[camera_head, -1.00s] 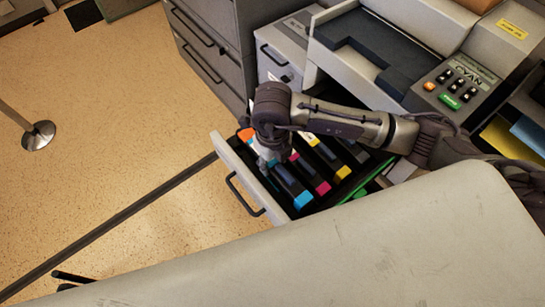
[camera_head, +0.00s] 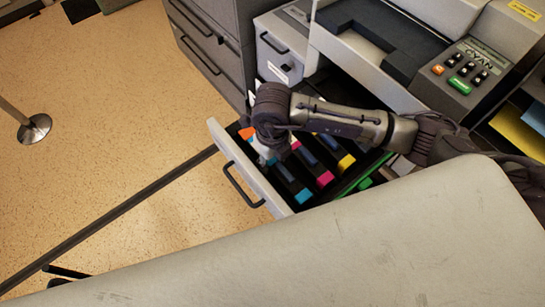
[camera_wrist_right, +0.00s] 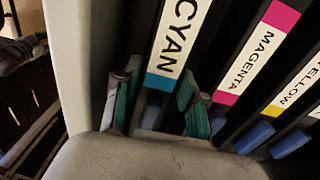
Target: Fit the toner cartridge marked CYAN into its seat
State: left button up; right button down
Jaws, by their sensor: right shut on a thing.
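The CYAN cartridge (camera_wrist_right: 178,40) is dark, with a white label and a cyan band. Whether the cartridge is fully seated cannot be told. My left gripper is not in view.
The MAGENTA (camera_wrist_right: 258,50) and YELLOW (camera_wrist_right: 298,85) cartridges lie beside it in a row. The drawer front (camera_head: 236,160) has a dark handle. A printer with a keypad (camera_head: 468,68) stands behind. Grey cabinets (camera_head: 212,45) are at the back. A large pale surface (camera_head: 330,250) fills the foreground.

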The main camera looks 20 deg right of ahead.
jog(key=c, duration=0.6)
grip_release()
jog(key=shift+r+p, duration=2.8)
jog(key=shift+r, duration=1.8)
jog(key=shift+f, duration=0.1)
